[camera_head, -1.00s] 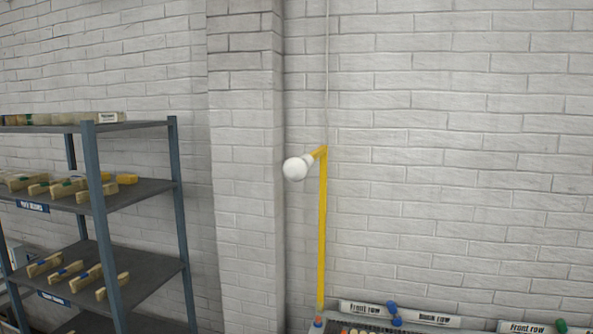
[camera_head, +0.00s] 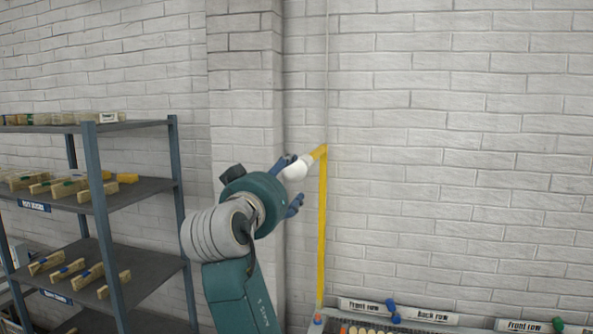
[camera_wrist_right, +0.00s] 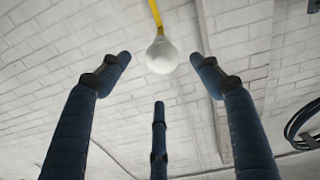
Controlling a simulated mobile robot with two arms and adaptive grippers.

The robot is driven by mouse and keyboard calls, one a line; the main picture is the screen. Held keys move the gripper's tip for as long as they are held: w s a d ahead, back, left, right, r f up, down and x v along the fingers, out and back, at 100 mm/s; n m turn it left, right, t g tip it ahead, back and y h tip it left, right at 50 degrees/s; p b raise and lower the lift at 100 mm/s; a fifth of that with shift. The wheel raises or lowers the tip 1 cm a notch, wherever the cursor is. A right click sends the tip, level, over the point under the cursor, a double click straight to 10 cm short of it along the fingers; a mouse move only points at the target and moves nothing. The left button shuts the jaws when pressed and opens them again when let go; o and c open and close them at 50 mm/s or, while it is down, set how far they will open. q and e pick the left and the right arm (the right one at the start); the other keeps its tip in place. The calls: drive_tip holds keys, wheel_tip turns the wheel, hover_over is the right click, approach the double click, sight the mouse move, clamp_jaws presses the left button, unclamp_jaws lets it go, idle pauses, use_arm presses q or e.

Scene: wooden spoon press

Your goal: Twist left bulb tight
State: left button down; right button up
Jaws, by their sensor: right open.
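The white bulb (camera_head: 295,171) sits at the end of a short arm at the top of a yellow post (camera_head: 322,230), in front of the brick wall. My right gripper (camera_head: 296,182) has come up from below and its blue fingers are spread at the bulb. In the right wrist view the bulb (camera_wrist_right: 161,56) lies ahead of the open fingers (camera_wrist_right: 157,85), between the two upper ones, with visible gaps on both sides. No finger is seen touching it. My left gripper is not in view.
A grey metal shelf (camera_head: 140,192) with several wooden brushes or blocks stands at left. A tray of small round items (camera_head: 375,329) and labelled boards (camera_head: 432,315) with coloured knobs are at the bottom right. The wall around the bulb is clear.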

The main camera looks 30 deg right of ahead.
sight(293, 174)
drive_tip(key=p+x, duration=0.4)
drive_tip(key=x, duration=0.5)
drive_tip(key=shift+w+p, duration=0.1)
drive_tip(key=shift+p, duration=0.2)
drive_tip(key=shift+w+d+f, duration=0.1)
drive_tip(key=shift+w+d, duration=0.3)
drive_tip(key=shift+w, duration=0.05)
